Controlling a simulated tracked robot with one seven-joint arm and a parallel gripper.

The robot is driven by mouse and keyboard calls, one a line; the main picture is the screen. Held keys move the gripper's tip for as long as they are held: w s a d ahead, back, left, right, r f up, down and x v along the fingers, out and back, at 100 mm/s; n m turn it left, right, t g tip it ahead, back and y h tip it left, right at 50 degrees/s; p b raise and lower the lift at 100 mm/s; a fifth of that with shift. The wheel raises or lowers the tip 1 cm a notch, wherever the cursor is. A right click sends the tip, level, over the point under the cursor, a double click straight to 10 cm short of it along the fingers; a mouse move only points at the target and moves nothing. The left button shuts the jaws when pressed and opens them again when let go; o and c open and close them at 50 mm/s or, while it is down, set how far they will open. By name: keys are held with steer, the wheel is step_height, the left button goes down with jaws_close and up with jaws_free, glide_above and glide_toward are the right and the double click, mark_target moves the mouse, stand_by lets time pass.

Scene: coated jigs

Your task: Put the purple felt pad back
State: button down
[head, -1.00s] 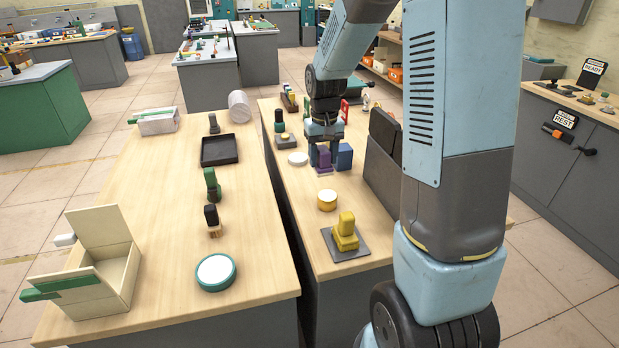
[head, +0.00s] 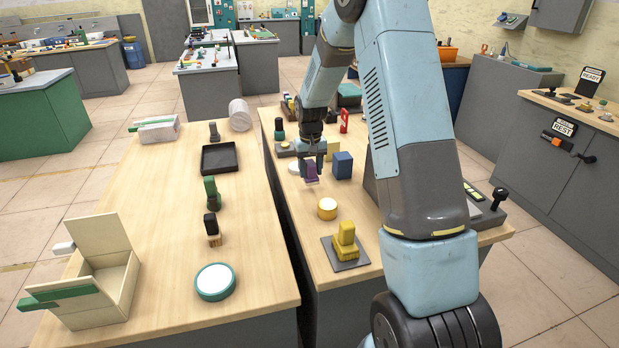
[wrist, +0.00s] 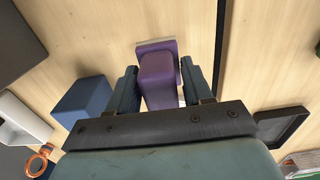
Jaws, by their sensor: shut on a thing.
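A blue block (head: 342,165) stands just right of the pad, a white disc (head: 296,168) just left. A gap separates this bench from the left bench (head: 150,250), which holds a black tray (head: 220,157).

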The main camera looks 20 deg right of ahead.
mark_target(310, 177)
steer(key=shift+w+f, duration=0.3)
steer(key=shift+f, duration=0.2)
step_height(310, 177, down, 3)
steer(key=shift+r, duration=0.15)
steer(key=shift+c, duration=2.3)
jaws_free()
